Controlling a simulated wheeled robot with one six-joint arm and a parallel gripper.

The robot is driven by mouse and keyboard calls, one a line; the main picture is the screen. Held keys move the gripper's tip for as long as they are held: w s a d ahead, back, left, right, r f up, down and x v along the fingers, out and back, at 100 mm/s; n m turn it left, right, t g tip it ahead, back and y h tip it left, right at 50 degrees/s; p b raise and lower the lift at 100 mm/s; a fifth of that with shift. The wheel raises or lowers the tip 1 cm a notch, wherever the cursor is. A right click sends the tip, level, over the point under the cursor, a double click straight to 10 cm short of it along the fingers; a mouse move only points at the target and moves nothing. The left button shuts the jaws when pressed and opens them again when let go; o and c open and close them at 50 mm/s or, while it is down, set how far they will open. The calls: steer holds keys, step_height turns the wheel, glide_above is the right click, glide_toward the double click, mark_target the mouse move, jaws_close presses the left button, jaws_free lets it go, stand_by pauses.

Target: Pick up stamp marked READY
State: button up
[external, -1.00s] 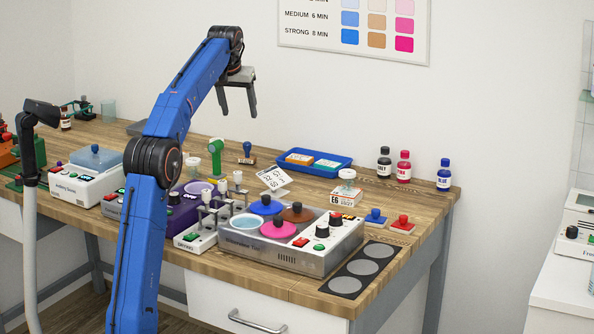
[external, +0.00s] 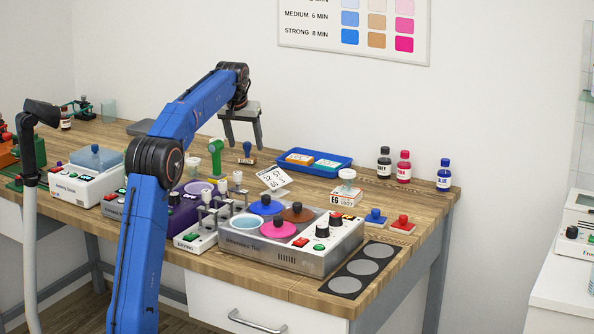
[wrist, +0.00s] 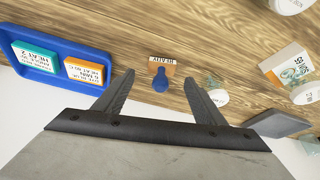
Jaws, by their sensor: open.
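A small stamp (external: 248,152) with a blue handle and a brown base stands on the wooden bench. In the wrist view, the stamp appears between the two fingertips of my gripper (wrist: 159,76). I cannot tell the exact height left between the fingertips and the handle.
A blue tray (external: 283,166) with two labelled blocks lies just right of the stamp. A green-handled object (external: 216,150) stands close on its left. A folded white card (external: 273,178) and a machine with coloured discs (external: 252,246) are nearer the front. Bottles (external: 384,164) stand at the back right.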

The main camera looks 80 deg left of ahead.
mark_target(247, 153)
steer(key=shift+s+x, duration=0.2)
steer(key=shift+x, duration=2.55)
steer(key=shift+d, duration=0.15)
steer(key=c, duration=1.1)
